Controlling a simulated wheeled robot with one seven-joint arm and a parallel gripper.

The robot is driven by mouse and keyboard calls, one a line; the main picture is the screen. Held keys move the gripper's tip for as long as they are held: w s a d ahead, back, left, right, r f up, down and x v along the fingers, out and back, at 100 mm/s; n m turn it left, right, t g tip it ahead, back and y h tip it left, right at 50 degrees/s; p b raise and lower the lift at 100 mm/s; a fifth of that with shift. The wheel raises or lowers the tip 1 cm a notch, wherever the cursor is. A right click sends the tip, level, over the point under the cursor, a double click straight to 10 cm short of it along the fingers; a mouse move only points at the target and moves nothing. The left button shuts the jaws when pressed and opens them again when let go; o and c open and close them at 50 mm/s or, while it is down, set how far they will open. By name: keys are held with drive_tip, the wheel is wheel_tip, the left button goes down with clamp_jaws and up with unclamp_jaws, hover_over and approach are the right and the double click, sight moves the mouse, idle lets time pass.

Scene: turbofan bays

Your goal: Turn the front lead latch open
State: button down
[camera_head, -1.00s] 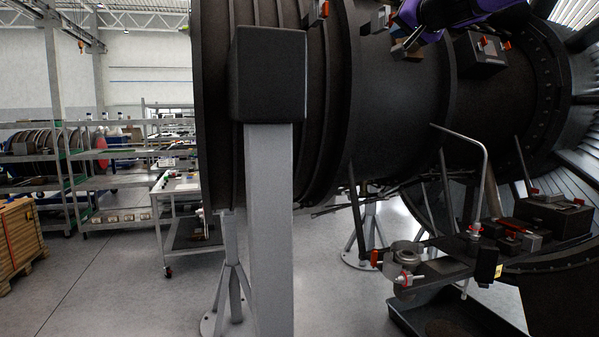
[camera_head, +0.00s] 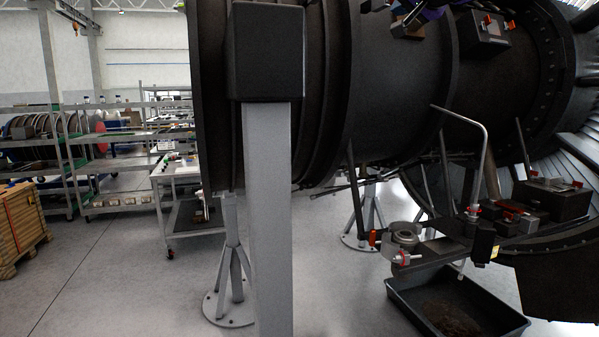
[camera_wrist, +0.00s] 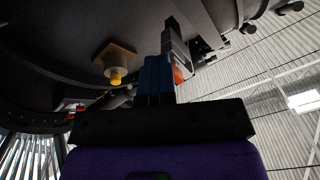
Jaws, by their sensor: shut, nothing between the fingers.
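My gripper (camera_wrist: 157,62) shows in the wrist view as blue fingers held together, with nothing seen between them. They point up toward the dark engine casing. An orange-red piece (camera_wrist: 178,74), perhaps a latch handle, sits just right of the fingers beside a grey bracket (camera_wrist: 176,45). I cannot tell whether the fingers touch it, or whether it is the front lead latch. In the head view only a bit of my purple wrist shows at the top edge; the fingertips are not clear there. A dark box (camera_head: 480,33) with orange-red levers (camera_head: 487,21) is on the casing to the right.
A brown plate with a yellow knob (camera_wrist: 115,76) is left of the fingers. A grey stand post (camera_head: 268,200) rises in front of the engine. A bent pipe (camera_head: 478,140), a fixture arm (camera_head: 440,247) and a black tray (camera_head: 405,300) are at lower right.

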drive_tip(key=shift+s+a+r, duration=0.15)
drive_tip(key=shift+a+r, duration=0.45)
drive_tip(key=shift+a, duration=0.6)
drive_tip(key=shift+f, duration=0.2)
approach(389, 3)
drive_tip(key=shift+a+f, duration=0.3)
drive_tip(key=shift+a, duration=0.35)
drive_tip(key=shift+a+f, duration=0.3)
drive_tip(key=shift+a, duration=0.35)
